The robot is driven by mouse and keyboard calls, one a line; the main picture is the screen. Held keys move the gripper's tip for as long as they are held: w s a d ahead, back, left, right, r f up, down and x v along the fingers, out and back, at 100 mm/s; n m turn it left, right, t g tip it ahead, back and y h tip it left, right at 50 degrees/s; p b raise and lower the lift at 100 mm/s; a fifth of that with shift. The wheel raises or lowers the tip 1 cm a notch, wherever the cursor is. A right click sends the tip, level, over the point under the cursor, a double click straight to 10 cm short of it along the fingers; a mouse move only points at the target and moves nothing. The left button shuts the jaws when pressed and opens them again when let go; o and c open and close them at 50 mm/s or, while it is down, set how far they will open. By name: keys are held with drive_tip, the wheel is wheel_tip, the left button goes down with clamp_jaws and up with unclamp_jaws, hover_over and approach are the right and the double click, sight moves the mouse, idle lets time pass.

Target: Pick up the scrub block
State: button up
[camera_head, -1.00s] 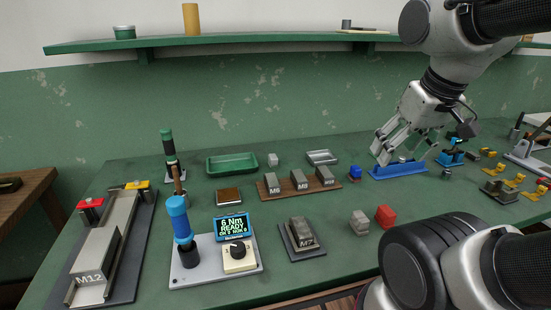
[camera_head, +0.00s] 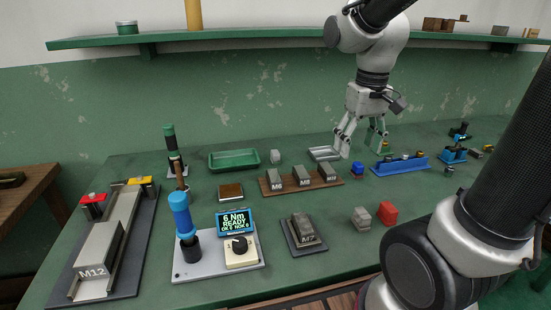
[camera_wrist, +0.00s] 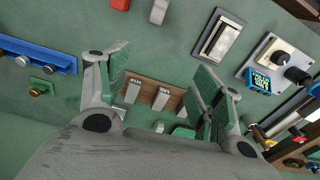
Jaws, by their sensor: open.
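No label marks the scrub block, so I cannot tell for sure which piece it is. Small candidates are a grey block (camera_head: 361,218) beside a red block (camera_head: 387,213) at the front right, and a pale block (camera_head: 275,157) by the green tray. The grey block (camera_wrist: 158,11) and red block (camera_wrist: 120,4) also show at the top of the wrist view. My gripper (camera_head: 362,146) is open and empty above the back of the bench, near the metal dish. In the wrist view my gripper (camera_wrist: 160,78) spans part of the wooden rack below.
A wooden rack (camera_head: 332,184) holds three grey weights. A blue rack (camera_head: 400,167) and small blue block (camera_head: 357,170) stand to its right. A green tray (camera_head: 234,160), metal dish (camera_head: 324,153), torque station (camera_head: 218,263) and M7 plate (camera_head: 305,248) stand around. The shelf (camera_head: 270,38) overhangs behind.

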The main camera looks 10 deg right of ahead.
sight(278, 152)
drive_tip(key=w+a+f+m, duration=0.3)
drive_tip(key=w+f, duration=0.1)
drive_tip(key=w, duration=0.4)
drive_tip(key=w+a+f+m+g, duration=0.1)
drive_tip(key=w+a+f+m, duration=0.2)
drive_tip(key=w, duration=0.6)
drive_tip(key=w+a+f+m, duration=0.3)
drive_tip(key=w+f, duration=0.3)
drive_tip(key=w, duration=0.3)
drive_tip(key=shift+w+a+f+m+g, duration=0.2)
drive_tip(key=shift+f+m+g, duration=0.1)
drive_tip(key=shift+g, duration=0.1)
drive_tip(key=w+m, duration=0.2)
drive_tip(key=shift+w+a+f, duration=0.2)
drive_tip(key=shift+w+a, duration=0.1)
drive_tip(key=shift+w, duration=0.05)
drive_tip(key=w+r+m, duration=0.1)
drive_tip(key=m, duration=0.1)
drive_tip(key=w+r+m+t, duration=0.1)
drive_tip(key=w, duration=0.1)
drive_tip(key=shift+w+a+r+m, duration=0.25)
drive_tip(key=shift+a+r+m, duration=0.15)
drive_tip(key=shift+w+r+m, duration=0.1)
drive_tip(key=shift+m, duration=1.5)
drive_tip(key=shift+f, duration=0.55)
wheel_tip(278, 152, down, 7)
drive_tip(key=shift+d+r, duration=0.1)
drive_tip(key=c, duration=1.1)
